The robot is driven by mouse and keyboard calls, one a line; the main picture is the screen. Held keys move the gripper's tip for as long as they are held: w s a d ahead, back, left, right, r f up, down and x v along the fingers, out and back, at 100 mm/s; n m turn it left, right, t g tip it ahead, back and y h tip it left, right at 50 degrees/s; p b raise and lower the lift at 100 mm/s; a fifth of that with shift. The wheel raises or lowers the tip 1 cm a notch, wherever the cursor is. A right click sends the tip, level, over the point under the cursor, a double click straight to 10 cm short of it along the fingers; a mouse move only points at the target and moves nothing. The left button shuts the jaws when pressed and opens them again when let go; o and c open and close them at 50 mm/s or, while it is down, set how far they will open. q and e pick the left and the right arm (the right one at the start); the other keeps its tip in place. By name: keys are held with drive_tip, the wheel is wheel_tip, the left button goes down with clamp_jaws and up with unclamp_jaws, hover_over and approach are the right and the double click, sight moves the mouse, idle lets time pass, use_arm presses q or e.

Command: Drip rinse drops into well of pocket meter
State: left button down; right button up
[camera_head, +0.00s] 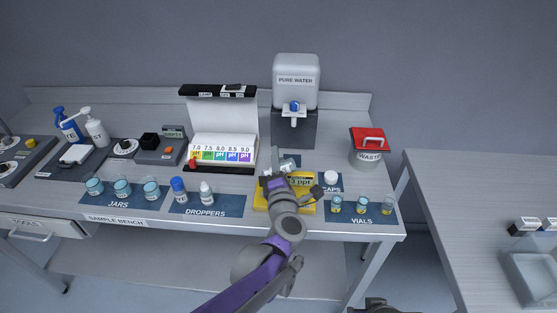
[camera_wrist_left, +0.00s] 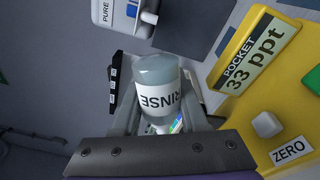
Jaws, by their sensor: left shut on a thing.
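My left gripper (camera_head: 272,180) is over the yellow pocket meter (camera_head: 308,207) on the bench. In the left wrist view the gripper (camera_wrist_left: 160,118) is shut on a small bottle marked RINSE (camera_wrist_left: 157,84).
Two dropper bottles (camera_head: 179,188) stand on the DROPPERS mat (camera_head: 228,206) to the left. Vials (camera_head: 361,204), a white cap (camera_head: 331,177) and a red-lidded waste bin (camera_head: 367,157) are to the right. The pure water dispenser (camera_head: 296,83) stands behind the meter.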

use_arm(q)
wheel_tip(320, 180, up, 5)
drive_tip(key=m+b, duration=0.1)
drive_tip(key=m, duration=2.1)
drive_tip(key=shift+b, duration=0.3)
